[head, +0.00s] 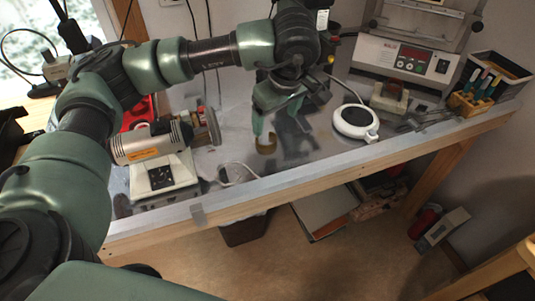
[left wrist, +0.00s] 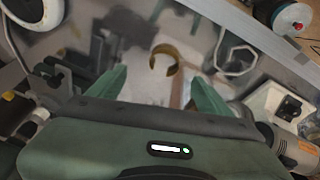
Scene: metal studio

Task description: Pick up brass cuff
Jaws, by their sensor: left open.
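The brass cuff (head: 266,146) is a small C-shaped golden band on the grey metal bench top. My left gripper (head: 276,116) hangs over the bench just above and behind the cuff in the head view, and partly crowds its upper edge. In the left wrist view the cuff (left wrist: 164,50) lies ahead of the two green fingers, between their lines, with its opening towards the gripper. The left gripper (left wrist: 158,84) is open, with nothing between its fingers. My right gripper is not in view.
A bench grinder or polisher (head: 153,146) stands left of the cuff, with a white cable (head: 238,168) near the front edge. A round white device (head: 355,121) is to the right. A control box (head: 405,58) and a tool holder (head: 472,102) stand farther right.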

